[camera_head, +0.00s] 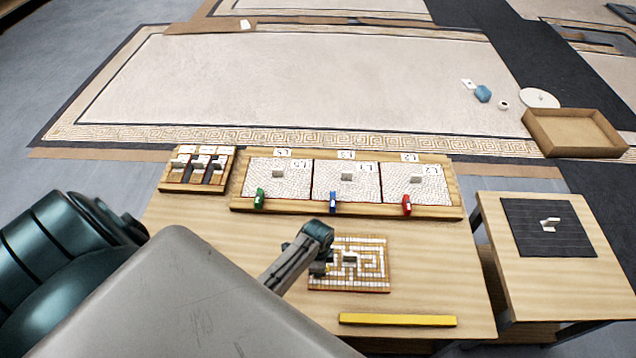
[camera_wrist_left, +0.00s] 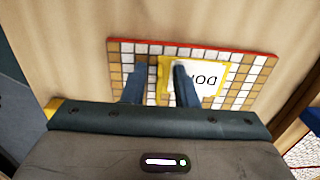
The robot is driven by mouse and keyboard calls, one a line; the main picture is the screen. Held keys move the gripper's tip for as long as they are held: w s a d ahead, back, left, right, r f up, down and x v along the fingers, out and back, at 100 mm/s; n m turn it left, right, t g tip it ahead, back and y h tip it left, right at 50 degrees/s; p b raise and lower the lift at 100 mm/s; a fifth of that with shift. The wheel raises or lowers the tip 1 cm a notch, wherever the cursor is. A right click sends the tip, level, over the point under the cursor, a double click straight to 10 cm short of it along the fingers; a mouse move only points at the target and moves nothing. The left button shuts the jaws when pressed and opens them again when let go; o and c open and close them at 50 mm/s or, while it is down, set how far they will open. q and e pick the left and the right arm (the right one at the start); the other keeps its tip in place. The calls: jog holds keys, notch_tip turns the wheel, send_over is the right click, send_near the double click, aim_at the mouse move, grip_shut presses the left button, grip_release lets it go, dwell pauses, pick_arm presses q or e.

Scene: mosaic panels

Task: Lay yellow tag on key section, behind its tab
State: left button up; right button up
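The key section (camera_head: 375,275) is a small panel of white and tan tiles with a key pattern, lying on the table. It fills the upper middle of the left wrist view (camera_wrist_left: 245,95). A small grey tab (camera_head: 350,258) stands near its middle. A white tag with a yellow border and dark letters (camera_wrist_left: 207,75) shows over the tiles in the left wrist view; I cannot tell whether it lies flat on them. My left gripper (camera_head: 322,268) is low over the section's left part. Its fingers (camera_wrist_left: 162,88) are apart, the right one overlapping the tag.
A wooden tray (camera_head: 448,212) behind holds three mosaic panels with green, blue and red pieces. A small rack (camera_head: 165,186) stands to its left. A yellow bar (camera_head: 398,320) lies in front. A side table with a dark mat (camera_head: 520,240) is at right.

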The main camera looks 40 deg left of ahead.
pick_arm(q)
notch_tip(320, 180, up, 12)
jog(key=shift+r, duration=0.15)
dwell(0.5)
dwell(0.4)
